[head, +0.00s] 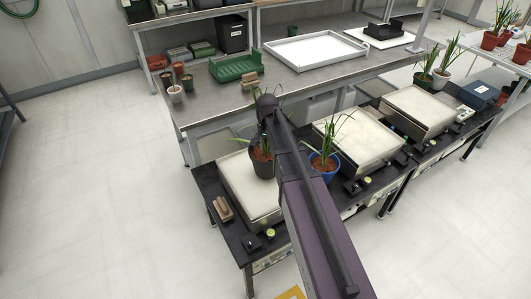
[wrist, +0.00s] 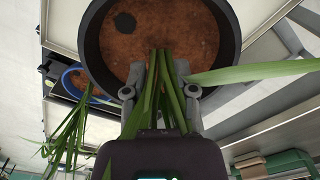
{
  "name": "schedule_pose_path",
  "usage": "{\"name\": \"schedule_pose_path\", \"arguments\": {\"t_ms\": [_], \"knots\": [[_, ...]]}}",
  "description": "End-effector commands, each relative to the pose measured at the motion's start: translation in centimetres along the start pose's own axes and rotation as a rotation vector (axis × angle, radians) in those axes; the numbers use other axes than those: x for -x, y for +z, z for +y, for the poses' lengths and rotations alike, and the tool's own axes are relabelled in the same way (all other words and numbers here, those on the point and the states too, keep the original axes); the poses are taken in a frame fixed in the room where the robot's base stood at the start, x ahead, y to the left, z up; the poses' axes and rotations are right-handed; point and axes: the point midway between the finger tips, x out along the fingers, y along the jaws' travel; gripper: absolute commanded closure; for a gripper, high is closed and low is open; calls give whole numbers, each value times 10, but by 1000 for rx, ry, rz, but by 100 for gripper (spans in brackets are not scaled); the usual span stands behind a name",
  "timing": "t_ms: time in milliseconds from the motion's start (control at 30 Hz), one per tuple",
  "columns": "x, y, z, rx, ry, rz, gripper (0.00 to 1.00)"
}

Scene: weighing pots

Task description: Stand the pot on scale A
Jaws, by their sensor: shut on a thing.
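A dark pot (head: 262,165) with brown soil and long green leaves is at the right rear part of the leftmost scale's pale plate (head: 240,185). I cannot tell whether it touches the plate or hangs just above it. The pot also fills the top of the wrist view (wrist: 92,50). In the head view my arm covers part of the pot's right side. No letter is readable on the scales.
A blue pot with a plant (head: 324,166) stands close to the right, before the middle scale (head: 358,138). A third scale (head: 420,108) is further right. A brown block (head: 223,208) lies at the left scale's left edge. A grey workbench (head: 210,105) with a green crate (head: 235,67) is behind.

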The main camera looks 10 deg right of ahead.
Motion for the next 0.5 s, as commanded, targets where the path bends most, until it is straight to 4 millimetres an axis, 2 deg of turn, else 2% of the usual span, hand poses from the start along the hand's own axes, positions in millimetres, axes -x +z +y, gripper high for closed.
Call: {"name": "schedule_pose_path", "arguments": {"t_ms": [33,200,500], "knots": [[-8,0,0,0,0,0,100],[-17,0,0,0,0,0,100],[-19,0,0,0,0,0,100]]}}
